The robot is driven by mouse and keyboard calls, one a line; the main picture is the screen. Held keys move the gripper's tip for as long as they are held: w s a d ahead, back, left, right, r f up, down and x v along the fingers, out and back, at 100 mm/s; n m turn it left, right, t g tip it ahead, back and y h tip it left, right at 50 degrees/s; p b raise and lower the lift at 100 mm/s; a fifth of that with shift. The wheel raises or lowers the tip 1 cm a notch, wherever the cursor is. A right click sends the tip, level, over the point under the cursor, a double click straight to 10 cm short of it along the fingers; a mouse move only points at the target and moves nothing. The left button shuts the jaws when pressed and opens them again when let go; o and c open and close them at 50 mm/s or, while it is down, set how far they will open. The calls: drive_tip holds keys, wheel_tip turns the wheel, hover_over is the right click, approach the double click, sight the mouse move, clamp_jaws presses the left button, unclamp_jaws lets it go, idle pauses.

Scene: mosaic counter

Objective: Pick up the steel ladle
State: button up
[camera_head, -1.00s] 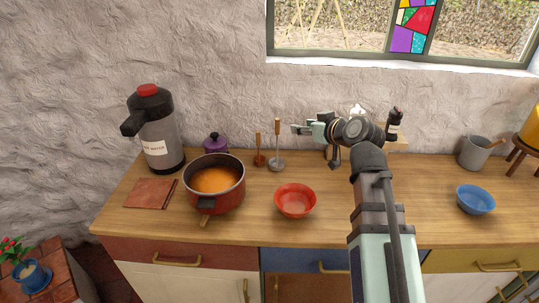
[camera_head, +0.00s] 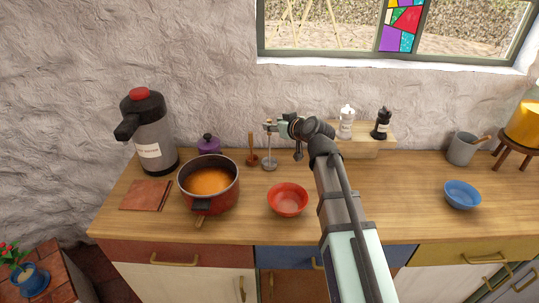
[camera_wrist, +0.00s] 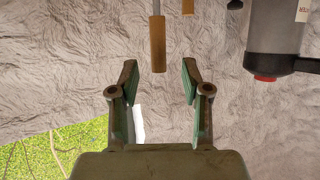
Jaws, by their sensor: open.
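The steel ladle (camera_head: 269,164) stands upright behind the red bowl, its round steel end at the counter. In the head view my gripper (camera_head: 269,126) covers the upper part of its handle. In the wrist view, which looks upside down, the ladle's wooden handle (camera_wrist: 157,45) hangs from the top edge with its end level with my gripper's fingertips (camera_wrist: 159,68), in line with the gap. My gripper is open, with a finger on each side and no visible contact. How deep the handle sits is hard to tell.
A wooden-handled utensil (camera_head: 252,150) stands just left of the ladle; its handle also shows in the wrist view (camera_wrist: 187,7). A riser (camera_head: 365,146) holds two shakers.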

sight(269, 133)
drive_tip(key=p+x, duration=0.1)
drive_tip(key=x, duration=0.2)
drive_tip(key=shift+w+a, duration=0.1)
drive_tip(key=shift+w, duration=0.2)
drive_tip(key=shift+w+a+f+p, duration=0.2)
drive_tip(key=shift+w+f+p, duration=0.05)
drive_tip(key=shift+p, duration=0.05)
drive_tip(key=shift+c, duration=0.3)
clamp_jaws()
